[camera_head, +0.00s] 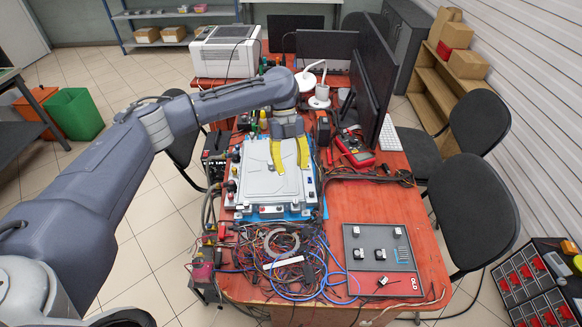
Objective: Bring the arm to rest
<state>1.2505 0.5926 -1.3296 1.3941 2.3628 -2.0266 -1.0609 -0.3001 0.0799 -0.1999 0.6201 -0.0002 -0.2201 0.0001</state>
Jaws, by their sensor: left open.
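My left arm reaches in from the left across the picture and bends down over the red table (385,200). Its gripper (292,167) points down with two yellow fingers spread apart, and nothing shows between them. The gripper is over the right part of a flat grey battery-like unit (255,182) on a blue base. I cannot tell from this view how far the fingertips are above its lid. My right gripper is not in view.
A tangle of wires (285,262) lies at the table's front. A grey panel (382,260) with small white and black parts lies to its right. A red multimeter (354,151), monitors (373,80) and a white lamp (319,97) stand behind. Chairs flank the table.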

